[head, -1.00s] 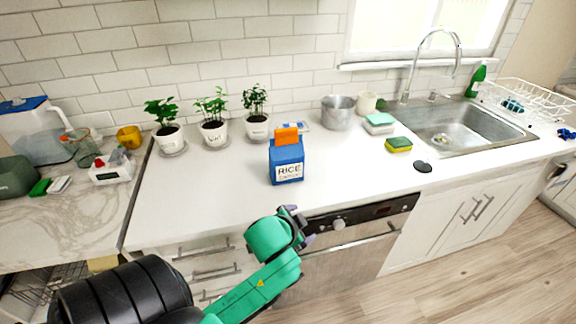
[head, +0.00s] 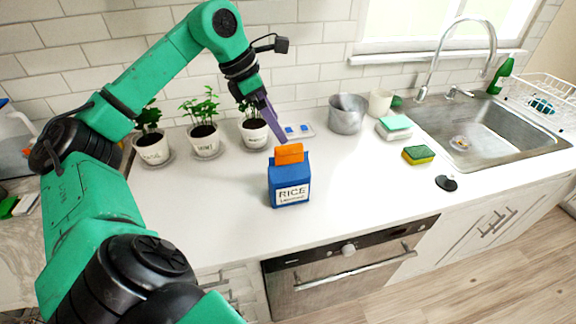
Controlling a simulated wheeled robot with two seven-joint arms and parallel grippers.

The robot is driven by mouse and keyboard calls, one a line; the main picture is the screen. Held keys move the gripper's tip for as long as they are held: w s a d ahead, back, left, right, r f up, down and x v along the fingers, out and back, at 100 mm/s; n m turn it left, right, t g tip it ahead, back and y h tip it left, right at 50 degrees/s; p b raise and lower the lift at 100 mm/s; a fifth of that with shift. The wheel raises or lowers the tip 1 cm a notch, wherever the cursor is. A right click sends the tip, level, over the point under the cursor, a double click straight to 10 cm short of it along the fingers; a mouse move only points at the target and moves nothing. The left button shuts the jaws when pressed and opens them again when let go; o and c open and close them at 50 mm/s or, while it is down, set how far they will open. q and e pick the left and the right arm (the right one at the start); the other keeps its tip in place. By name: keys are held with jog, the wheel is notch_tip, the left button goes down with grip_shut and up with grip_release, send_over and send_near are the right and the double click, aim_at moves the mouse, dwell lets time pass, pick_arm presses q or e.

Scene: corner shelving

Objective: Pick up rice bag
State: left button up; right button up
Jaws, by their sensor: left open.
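The rice bag (head: 290,182) is a blue box-shaped bag with a white RICE label and an orange top clip (head: 289,153). It stands upright on the white counter in the head view. My left gripper (head: 281,138) reaches down from above with its purple-grey fingers just over and behind the orange top. It is open and holds nothing. The fingertips look close to the clip, but I cannot tell whether they touch it. My right gripper is not in view.
Three potted herbs (head: 204,139) stand behind and left, partly behind my arm. A metal pot (head: 347,114), a yellow-green sponge (head: 418,155), a black disc (head: 446,183) and the sink (head: 478,140) are to the right. The counter (head: 235,215) around the bag is clear.

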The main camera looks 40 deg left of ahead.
pick_arm(q)
send_over(294, 164)
jog(key=s+a, duration=0.2)
notch_tip(294, 164, down, 6)
jog(key=shift+d+r+b, duration=0.1)
jog(key=shift+d+b, duration=0.05)
jog(key=shift+b, duration=0.25)
jog(key=p+x, duration=0.2)
jog(key=x, duration=0.5)
jog(key=shift+s+f, duration=0.1)
jog(key=shift+f, duration=0.4)
jog(key=c, duration=0.4)
grip_shut()
jog(key=shift+a, duration=0.25)
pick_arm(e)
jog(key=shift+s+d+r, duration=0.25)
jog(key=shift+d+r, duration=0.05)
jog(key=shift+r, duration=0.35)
